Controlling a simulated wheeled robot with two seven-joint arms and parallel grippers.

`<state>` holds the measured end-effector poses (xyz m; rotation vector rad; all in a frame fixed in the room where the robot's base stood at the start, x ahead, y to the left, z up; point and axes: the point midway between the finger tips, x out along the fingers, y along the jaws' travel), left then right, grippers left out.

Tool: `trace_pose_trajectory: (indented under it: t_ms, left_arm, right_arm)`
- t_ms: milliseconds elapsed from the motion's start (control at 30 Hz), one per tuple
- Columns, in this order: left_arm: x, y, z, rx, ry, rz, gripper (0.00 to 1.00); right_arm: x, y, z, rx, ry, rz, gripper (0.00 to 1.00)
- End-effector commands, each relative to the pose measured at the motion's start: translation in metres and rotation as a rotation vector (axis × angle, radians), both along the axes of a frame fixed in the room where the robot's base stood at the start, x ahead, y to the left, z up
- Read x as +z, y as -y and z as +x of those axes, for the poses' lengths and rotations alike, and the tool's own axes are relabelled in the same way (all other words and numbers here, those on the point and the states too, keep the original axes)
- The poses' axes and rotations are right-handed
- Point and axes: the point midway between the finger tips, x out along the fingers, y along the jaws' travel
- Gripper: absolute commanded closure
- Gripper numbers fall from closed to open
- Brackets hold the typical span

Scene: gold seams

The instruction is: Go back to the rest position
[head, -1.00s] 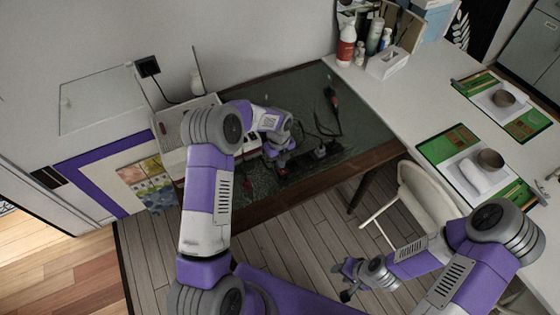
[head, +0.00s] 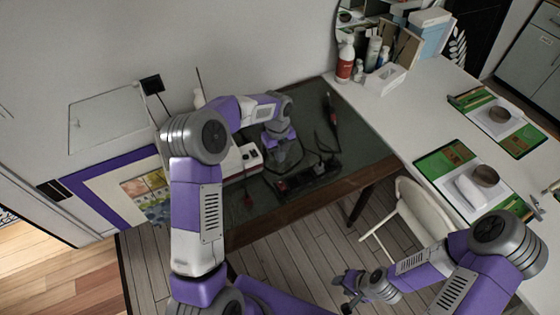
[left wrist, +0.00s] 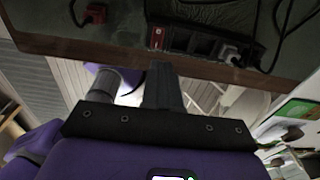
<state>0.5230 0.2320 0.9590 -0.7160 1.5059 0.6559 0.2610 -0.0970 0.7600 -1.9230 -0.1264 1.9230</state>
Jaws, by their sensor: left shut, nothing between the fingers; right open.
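My left gripper (head: 284,172) is above the dark-topped table (head: 330,115), near a black power strip (head: 312,178). In the left wrist view its fingers (left wrist: 165,85) are together and empty. That view shows the strip (left wrist: 190,40) with a red switch and a plug in one socket, beyond the fingertips and apart from them. A red plug (head: 248,200) lies near the table's front edge. My right gripper (head: 350,284) is open and empty over the floor, in front of the white chair.
A white machine (head: 240,160) stands at the table's left. A white counter (head: 425,110) at right carries bottles, a tissue box and green mats. A white chair (head: 420,215) stands below it.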

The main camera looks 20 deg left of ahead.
Motion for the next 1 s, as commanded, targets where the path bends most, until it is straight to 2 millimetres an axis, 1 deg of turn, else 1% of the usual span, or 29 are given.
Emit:
trace_pose_trajectory:
  t_ms: [100,567,667,767,833,967,1000]
  left_arm:
    - [0.004,0.000,0.000,-0.001,0.001,-0.001,1.00]
    - [0.004,0.000,0.001,0.000,0.001,0.000,1.00]
    - [-0.001,0.002,-0.001,0.016,-0.001,-0.005,1.00]
    - [-0.018,0.013,-0.008,0.104,-0.010,-0.032,1.00]
    - [-0.041,0.026,-0.018,0.223,-0.026,-0.065,1.00]
    - [-0.089,0.059,-0.048,0.544,-0.078,-0.142,1.00]
    - [-0.102,0.069,-0.059,0.657,-0.100,-0.164,1.00]
  right_arm:
    - [0.000,0.000,0.000,0.000,0.000,0.000,0.57]
    - [0.000,0.000,0.000,0.000,0.000,0.000,0.57]
    - [0.000,0.000,0.000,0.000,0.000,0.000,0.57]
    - [0.000,0.000,0.000,0.000,0.000,0.000,0.57]
    - [0.000,0.000,0.000,0.000,0.000,0.000,0.57]
    - [0.000,0.000,0.000,0.000,0.000,0.000,0.57]
    - [0.000,0.000,0.000,0.000,0.000,0.000,0.57]
